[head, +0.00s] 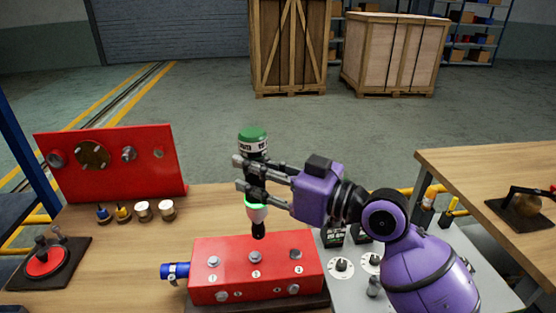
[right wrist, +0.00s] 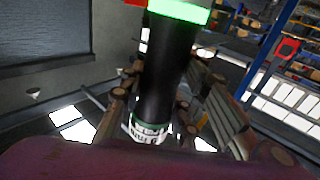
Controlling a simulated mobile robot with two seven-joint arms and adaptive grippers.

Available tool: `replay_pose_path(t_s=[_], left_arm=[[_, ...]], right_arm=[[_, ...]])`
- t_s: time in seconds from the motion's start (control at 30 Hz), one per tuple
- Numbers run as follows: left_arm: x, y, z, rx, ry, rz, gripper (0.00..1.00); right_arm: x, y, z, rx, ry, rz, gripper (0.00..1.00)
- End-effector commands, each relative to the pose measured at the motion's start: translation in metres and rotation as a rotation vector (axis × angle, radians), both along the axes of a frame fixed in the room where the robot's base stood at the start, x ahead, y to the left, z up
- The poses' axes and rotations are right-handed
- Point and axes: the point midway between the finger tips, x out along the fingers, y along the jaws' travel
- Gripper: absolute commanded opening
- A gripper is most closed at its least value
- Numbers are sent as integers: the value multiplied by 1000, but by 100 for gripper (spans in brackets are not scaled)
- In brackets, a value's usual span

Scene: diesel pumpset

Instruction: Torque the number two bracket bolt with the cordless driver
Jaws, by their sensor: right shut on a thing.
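The cordless driver (head: 253,143) has a green cap, a black body, a white lower part with a glowing green ring, and a black tip. My right gripper (head: 245,175) is shut around its body and holds it upright. The driver's dark body (right wrist: 167,60) also fills the middle of the right wrist view. The red bracket block (head: 212,283) lies below, with numbered bolts on top. The driver's tip is over the middle bolt, number two (head: 255,257), with a small gap seen between them. My left gripper is not in view.
A red upright panel (head: 170,175) stands at the back left, with several small pots in front. A black pad with a red disc (head: 45,262) is at far left. A grey panel with dials (head: 340,290) adjoins the block's right. A second table (head: 470,165) is at right.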

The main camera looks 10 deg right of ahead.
Motion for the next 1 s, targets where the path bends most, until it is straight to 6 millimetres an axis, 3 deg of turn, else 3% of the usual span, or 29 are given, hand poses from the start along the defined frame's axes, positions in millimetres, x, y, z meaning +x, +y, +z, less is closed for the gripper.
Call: replay_pose_path(t_s=[0.23, 0.73, 1.0], left_arm=[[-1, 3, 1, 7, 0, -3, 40], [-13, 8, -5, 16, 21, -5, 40], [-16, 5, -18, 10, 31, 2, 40]], right_arm=[[-23, 15, 11, 3, -6, 117, 0], [-24, 15, 10, 4, -3, 120, 0], [-23, 15, -14, 4, 4, 120, 0]])
